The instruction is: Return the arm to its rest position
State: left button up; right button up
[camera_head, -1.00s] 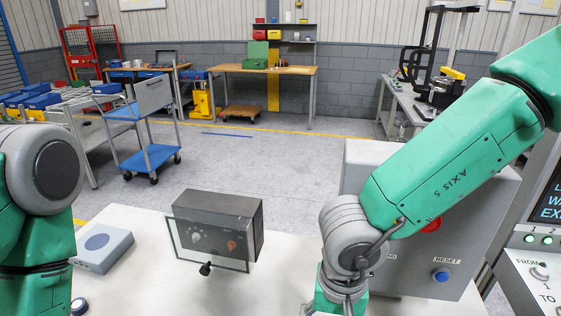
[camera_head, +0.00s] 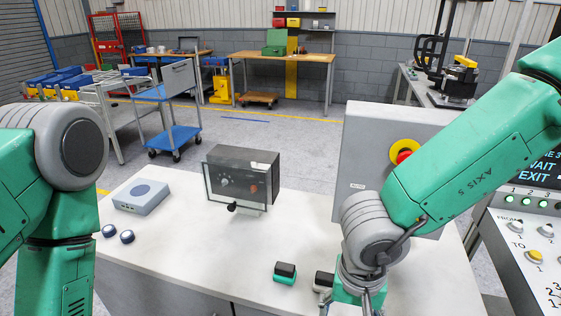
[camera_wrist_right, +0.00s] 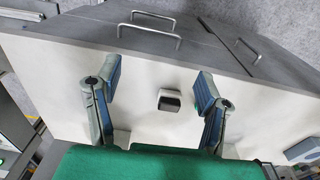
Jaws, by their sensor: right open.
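My right arm (camera_head: 470,165) comes in from the right of the head view and bends down over the white table (camera_head: 190,260). Its gripper is mostly below that frame. In the right wrist view my right gripper (camera_wrist_right: 157,88) is open and empty, its two blue-padded fingers wide apart. A small black-topped block (camera_wrist_right: 168,100) shows on the table between the fingers in that picture; contact is not seen. My left arm (camera_head: 65,170) hangs at the left edge of the head view. Its gripper is out of frame.
A grey box with a red-and-yellow button (camera_head: 403,151) stands behind my right arm. A dark meter box (camera_head: 242,178), a grey-blue box (camera_head: 142,196), two round knobs (camera_head: 118,234) and a green-and-black block (camera_head: 285,272) are on the table. A lit panel (camera_head: 530,225) stands right.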

jog(key=s+d+f+n+t+b, duration=0.15)
jog(key=d+f+b, duration=0.3)
jog(key=f, duration=0.45)
jog(key=s+d+f+h+b, duration=0.1)
jog(key=s+d+f+b, duration=0.3)
jog(key=f, duration=0.5)
jog(key=s+d+f+n+b, duration=0.1)
jog(key=d+f+b, duration=0.3)
jog(key=f, duration=0.6)
pick_arm(q)
notch_tip(320, 180, down, 16)
jog(key=b, duration=0.3)
jog(key=shift+w, duration=0.35)
pick_arm(e)
jog(key=s+d+f+n+g+y, duration=0.1)
jog(key=s+d+f, duration=0.3)
jog(key=s+f, duration=0.2)
jog(key=shift+s, duration=1.15)
jog(key=shift+w+f, duration=0.1)
jog(key=shift+w, duration=0.05)
